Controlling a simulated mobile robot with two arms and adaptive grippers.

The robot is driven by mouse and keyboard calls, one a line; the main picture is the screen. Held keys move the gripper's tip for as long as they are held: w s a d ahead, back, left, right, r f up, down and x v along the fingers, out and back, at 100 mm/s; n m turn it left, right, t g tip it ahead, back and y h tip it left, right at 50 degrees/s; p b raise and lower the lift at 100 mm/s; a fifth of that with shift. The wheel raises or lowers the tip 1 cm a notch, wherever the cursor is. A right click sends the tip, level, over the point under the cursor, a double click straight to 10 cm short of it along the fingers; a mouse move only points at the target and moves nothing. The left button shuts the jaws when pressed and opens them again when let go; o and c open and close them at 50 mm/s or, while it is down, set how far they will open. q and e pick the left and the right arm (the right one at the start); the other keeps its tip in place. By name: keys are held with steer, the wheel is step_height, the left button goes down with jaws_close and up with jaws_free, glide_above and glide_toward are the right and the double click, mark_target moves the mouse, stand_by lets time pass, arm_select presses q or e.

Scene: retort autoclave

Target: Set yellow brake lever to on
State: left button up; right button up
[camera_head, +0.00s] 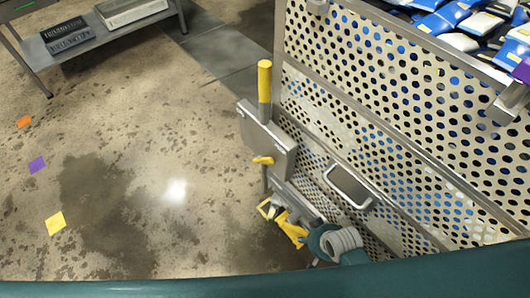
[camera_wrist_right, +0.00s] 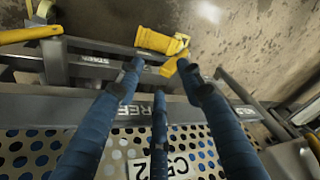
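A yellow-gripped upright lever (camera_head: 264,80) stands at the left corner of the perforated cart (camera_head: 385,95), behind a grey plate (camera_head: 268,138). Lower down is a small yellow part (camera_head: 290,229) near the cart's foot; I cannot tell which yellow part is the brake lever. In the right wrist view, a yellow part (camera_wrist_right: 155,40) lies just past the fingertips of my right gripper (camera_wrist_right: 161,70). A yellow bar (camera_wrist_right: 30,34) is at the left there. The blue fingers are apart with nothing held; contact with the yellow part is unclear. My left gripper is out of view.
The cart has a metal handle (camera_head: 350,187) and carries blue and white packs (camera_head: 450,20). A rail marked FREE (camera_wrist_right: 110,108) crosses below my fingertips. A bench (camera_head: 95,38) stands at the upper left. The floor to the left is mostly clear, with coloured markers.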

steer(key=w+a+r+m+t+p, duration=0.1)
steer(key=w+r+p, duration=0.1)
steer(key=r, duration=0.7)
steer(key=w+a+r+p, duration=0.1)
steer(key=w+a+r, duration=0.1)
steer(key=r, duration=0.7)
steer(key=m+t+y, duration=0.2)
steer(key=m+y, duration=0.2)
steer(key=m, duration=0.4)
glide_toward(262, 161)
steer(key=x, duration=0.8)
steer(key=shift+w+d+f+p, duration=0.2)
steer(key=shift+f+p, duration=0.1)
steer(key=shift+c, duration=0.3)
jaws_close()
